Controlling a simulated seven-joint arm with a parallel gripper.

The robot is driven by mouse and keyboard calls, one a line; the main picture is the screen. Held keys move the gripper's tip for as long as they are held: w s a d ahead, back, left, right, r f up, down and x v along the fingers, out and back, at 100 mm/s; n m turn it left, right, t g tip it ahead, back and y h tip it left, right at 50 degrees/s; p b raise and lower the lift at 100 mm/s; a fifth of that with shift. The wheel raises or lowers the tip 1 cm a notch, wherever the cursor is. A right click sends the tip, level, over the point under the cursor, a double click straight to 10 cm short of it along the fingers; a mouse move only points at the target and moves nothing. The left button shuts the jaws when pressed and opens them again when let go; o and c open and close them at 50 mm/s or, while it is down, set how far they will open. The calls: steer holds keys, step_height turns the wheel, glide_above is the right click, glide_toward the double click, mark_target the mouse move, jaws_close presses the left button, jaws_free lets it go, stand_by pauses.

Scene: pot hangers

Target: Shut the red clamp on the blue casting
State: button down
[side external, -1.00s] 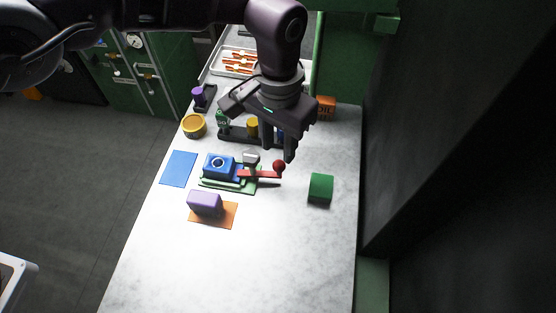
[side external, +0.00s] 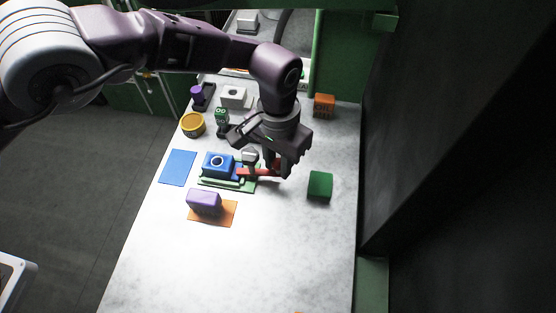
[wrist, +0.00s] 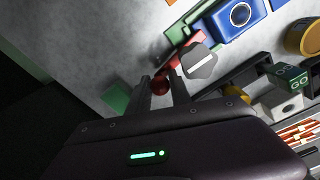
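The blue casting (side external: 217,164), a block with a round hole on top, sits on the green clamp base (side external: 213,184). It also shows in the wrist view (wrist: 236,16). The red clamp's lever (side external: 255,172) lies low and points right, away from the casting. A grey pad (side external: 250,156) stands at the clamp, beside the casting. My gripper (side external: 284,174) is down at the lever's outer end. In the wrist view, the red ball knob (wrist: 160,86) shows between my open fingers (wrist: 162,88). Contact with the knob cannot be told.
A green block (side external: 320,186) stands right of my gripper. A purple block (side external: 204,202) rests on an orange mat (side external: 226,219) in front. An orange box (side external: 324,105) stands behind.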

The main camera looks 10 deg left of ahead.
steer(key=shift+s+m, duration=0.4)
steer(key=shift+m, duration=0.5)
steer(key=c, duration=1.5)
jaws_free()
steer(key=shift+o, duration=0.2)
step_height(320, 180, up, 7)
steer(key=shift+r, duration=0.1)
